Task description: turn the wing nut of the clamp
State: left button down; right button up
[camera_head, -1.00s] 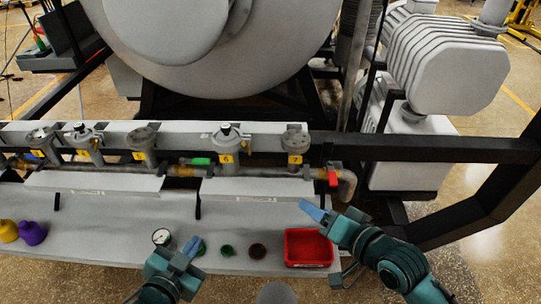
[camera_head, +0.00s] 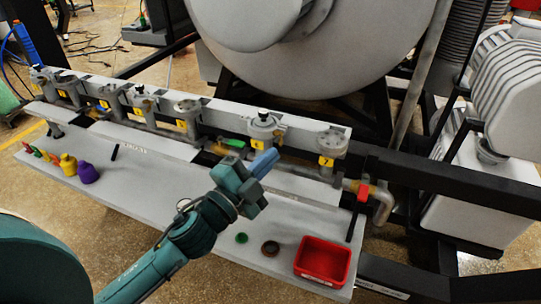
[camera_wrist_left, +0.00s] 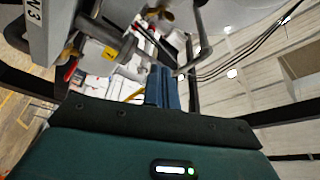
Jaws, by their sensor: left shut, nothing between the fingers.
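My left gripper (camera_head: 264,162) has its blue fingers shut with nothing between them. In the head view it is in front of the pipe run, near the green valve handle (camera_head: 233,143) and below the canister labelled 6 (camera_head: 264,130). In the left wrist view the shut fingers (camera_wrist_left: 162,88) point towards grey pipework and fittings. My right gripper is not in view.
A red tray (camera_head: 323,262) stands at the bench's right end, beside dark and green round parts. A red valve handle (camera_head: 364,192) is on the pipe's right end. Purple (camera_head: 88,173) and yellow (camera_head: 68,164) items stand left. The bench between is largely bare.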

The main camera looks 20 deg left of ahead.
aim_at(279, 137)
pick_arm(q)
jog(key=w+p, duration=0.1)
jog(key=w, duration=0.6)
jog(key=shift+w+a+f, duration=0.3)
jog(key=shift+w+a, duration=0.1)
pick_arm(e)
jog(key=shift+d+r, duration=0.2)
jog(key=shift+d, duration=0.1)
pick_arm(q)
jog(key=shift+a, duration=0.15)
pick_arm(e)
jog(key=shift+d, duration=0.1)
